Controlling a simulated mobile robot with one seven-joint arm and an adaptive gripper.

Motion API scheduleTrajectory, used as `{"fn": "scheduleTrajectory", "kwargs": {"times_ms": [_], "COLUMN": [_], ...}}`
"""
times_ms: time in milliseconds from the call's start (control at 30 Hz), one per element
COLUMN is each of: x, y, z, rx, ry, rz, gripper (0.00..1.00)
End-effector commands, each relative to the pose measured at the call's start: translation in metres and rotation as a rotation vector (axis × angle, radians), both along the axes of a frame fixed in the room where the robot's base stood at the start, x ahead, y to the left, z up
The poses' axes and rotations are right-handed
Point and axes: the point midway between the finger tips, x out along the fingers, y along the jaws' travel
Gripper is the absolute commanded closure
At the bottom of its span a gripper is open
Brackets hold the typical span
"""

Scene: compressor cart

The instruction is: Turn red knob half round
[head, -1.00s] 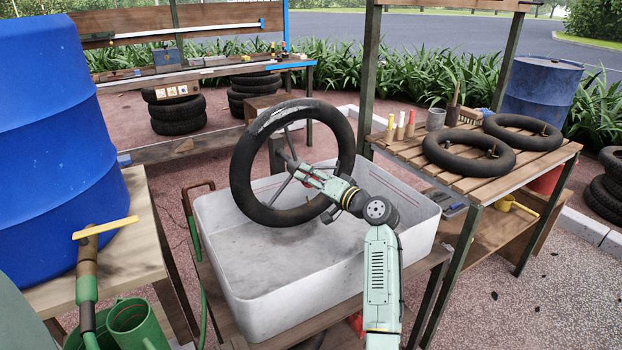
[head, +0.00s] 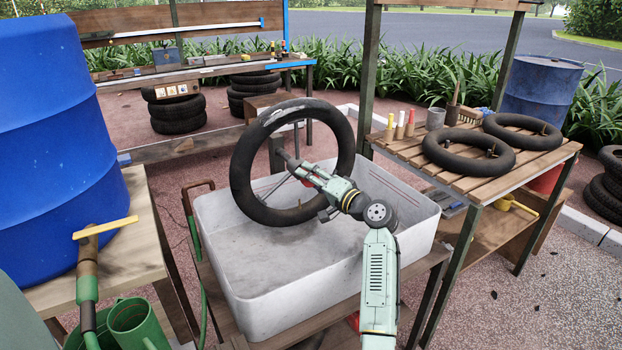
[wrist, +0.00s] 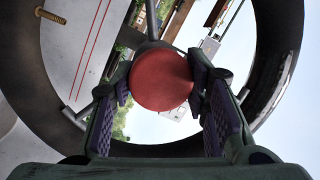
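The red knob (wrist: 161,80) is a round red disc in the middle of the wrist view. In the head view only a small bit of red (head: 307,182) shows by my fingertips. My gripper (wrist: 160,85) has one finger on each side of the knob, and both pads appear to touch its edges. In the head view my gripper (head: 304,176) is in front of the black tyre's opening, over the white tub. How far the knob is turned cannot be told, as its face looks plain.
A black tyre (head: 244,170) stands upright around the knob area, close to my gripper. The white tub (head: 265,315) is below. A slatted table (head: 405,150) with inner tubes is at right. A blue barrel (head: 60,150) stands at left.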

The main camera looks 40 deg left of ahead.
Motion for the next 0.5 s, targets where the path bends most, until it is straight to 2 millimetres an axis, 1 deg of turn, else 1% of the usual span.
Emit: {"fn": "scheduleTrajectory", "kwargs": {"times_ms": [33,300,500], "x": [-0.0013,-0.0005,-0.0002], "y": [0.0010,0.0004,0.0002], "z": [-0.0021,-0.0009,-0.0004], "rx": [-0.004,-0.002,-0.002], "ry": [0.002,-0.001,-0.001], "rz": [0.004,0.001,0.000], "gripper": [0.55,0.37,0.37]}}
